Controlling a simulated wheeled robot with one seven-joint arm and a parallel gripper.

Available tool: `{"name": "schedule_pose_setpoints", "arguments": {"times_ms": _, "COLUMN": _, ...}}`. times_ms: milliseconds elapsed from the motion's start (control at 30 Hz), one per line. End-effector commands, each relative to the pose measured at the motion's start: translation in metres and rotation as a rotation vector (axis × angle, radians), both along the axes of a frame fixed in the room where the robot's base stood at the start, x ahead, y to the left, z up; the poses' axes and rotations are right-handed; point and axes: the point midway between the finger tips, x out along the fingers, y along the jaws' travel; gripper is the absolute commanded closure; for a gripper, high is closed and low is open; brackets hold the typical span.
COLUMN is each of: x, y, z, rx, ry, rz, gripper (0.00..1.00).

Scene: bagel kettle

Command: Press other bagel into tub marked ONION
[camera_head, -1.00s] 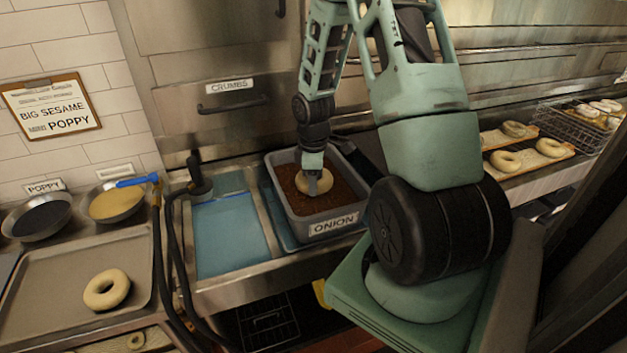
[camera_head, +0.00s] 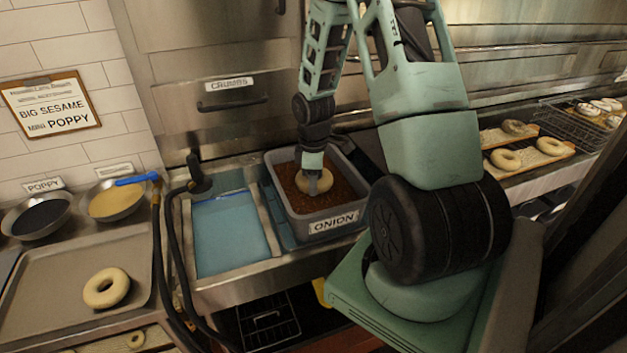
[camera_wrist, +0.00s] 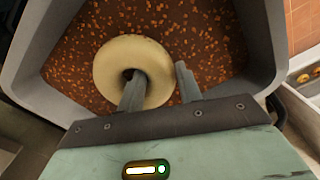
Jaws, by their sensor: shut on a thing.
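The grey tub marked ONION (camera_head: 334,224) stands on the counter, filled with brown-orange flakes. A pale bagel (camera_head: 302,181) is inside it, at the surface of the flakes. My gripper (camera_head: 318,184) reaches down into the tub and is shut on the bagel's ring. In the wrist view the bagel (camera_wrist: 118,62) has one finger in its hole and the other outside its right side. The bagel's underside is hidden. Another pale bagel (camera_head: 92,293) lies on a metal tray (camera_head: 50,262) at the left.
A blue-bottomed basin (camera_head: 232,240) is left of the tub, with black hoses (camera_head: 172,260) beside it. Poppy (camera_head: 38,222) and sesame (camera_head: 112,203) bowls stand behind the tray. Boards with bagels (camera_head: 530,152) lie at the right.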

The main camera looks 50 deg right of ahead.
Motion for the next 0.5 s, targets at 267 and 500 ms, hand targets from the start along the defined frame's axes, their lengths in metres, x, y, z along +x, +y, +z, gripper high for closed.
{"name": "schedule_pose_setpoints", "arguments": {"times_ms": 267, "x": 0.0, "y": 0.0, "z": 0.002, "rx": -0.001, "ry": -0.001, "rz": 0.0, "gripper": 0.9}}
{"name": "schedule_pose_setpoints", "arguments": {"times_ms": 500, "x": 0.0, "y": 0.0, "z": 0.02, "rx": -0.001, "ry": -0.001, "rz": 0.0, "gripper": 0.89}}
